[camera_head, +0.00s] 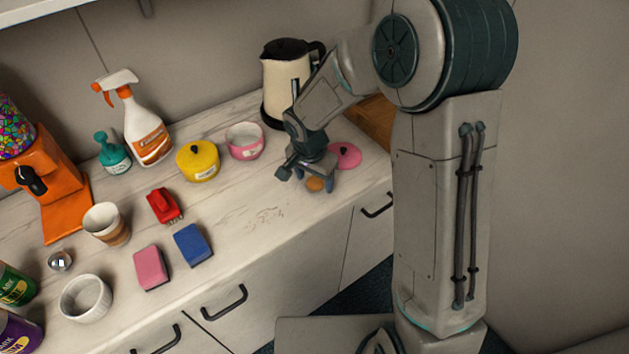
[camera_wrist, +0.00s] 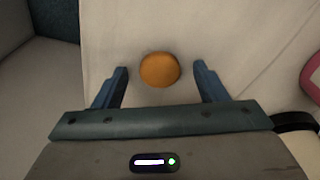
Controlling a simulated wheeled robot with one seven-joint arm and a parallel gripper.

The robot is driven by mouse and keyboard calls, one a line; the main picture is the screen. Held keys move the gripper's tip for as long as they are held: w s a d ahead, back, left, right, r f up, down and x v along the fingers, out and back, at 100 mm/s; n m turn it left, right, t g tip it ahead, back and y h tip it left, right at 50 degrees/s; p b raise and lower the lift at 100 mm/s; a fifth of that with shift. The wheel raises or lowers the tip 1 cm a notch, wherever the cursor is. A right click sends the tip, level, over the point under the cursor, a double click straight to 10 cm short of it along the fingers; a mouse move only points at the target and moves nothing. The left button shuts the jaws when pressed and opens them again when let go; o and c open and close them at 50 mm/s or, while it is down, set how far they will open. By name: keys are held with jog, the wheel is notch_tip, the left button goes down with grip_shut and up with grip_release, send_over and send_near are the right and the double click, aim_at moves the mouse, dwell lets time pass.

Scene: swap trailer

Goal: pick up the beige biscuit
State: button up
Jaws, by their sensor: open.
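The beige biscuit (camera_wrist: 160,70) is a small round orange-tan disc lying on the pale wooden counter. In the wrist view it lies between and slightly beyond the tips of my open gripper (camera_wrist: 162,80), with a gap on each side. In the head view the biscuit (camera_head: 315,184) shows just below my gripper (camera_head: 308,178), near the counter's front edge. The gripper is empty and points down over it. Part of the biscuit is hidden by the gripper in the head view.
A pink lid (camera_head: 346,155) with a dark knob lies just right of my gripper. A cream kettle (camera_head: 277,88) stands behind. A pink pot (camera_head: 246,142) and a yellow pot (camera_head: 198,162) stand to the left. The counter (camera_head: 262,217) left of the biscuit is clear.

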jog(key=c, duration=1.1)
jog(key=shift+o, duration=0.2)
jog(key=shift+r, duration=0.1)
